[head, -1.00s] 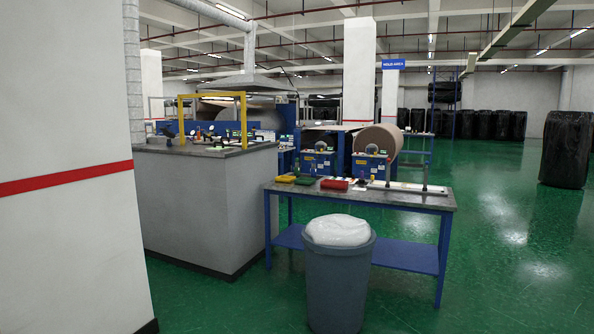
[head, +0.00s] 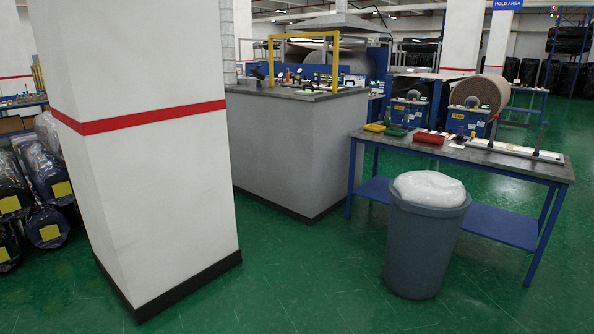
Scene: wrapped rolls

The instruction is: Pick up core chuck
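I cannot make out a core chuck for certain in the head view. A blue-framed table (head: 540,169) at the right bears small items: a red bin (head: 428,138), a green bin (head: 396,131), a yellow bin (head: 374,127) and a long white strip with upright posts (head: 515,150). A grey counter (head: 290,150) in the middle has several small objects and a yellow frame (head: 335,62) on top; they are too small to identify. Neither of my grippers is in view.
A white pillar with a red stripe (head: 150,190) stands close at the left. A grey bin with a white liner (head: 425,250) stands before the table. Wrapped rolls (head: 45,180) are stacked at the far left. Green floor is clear between pillar and bin.

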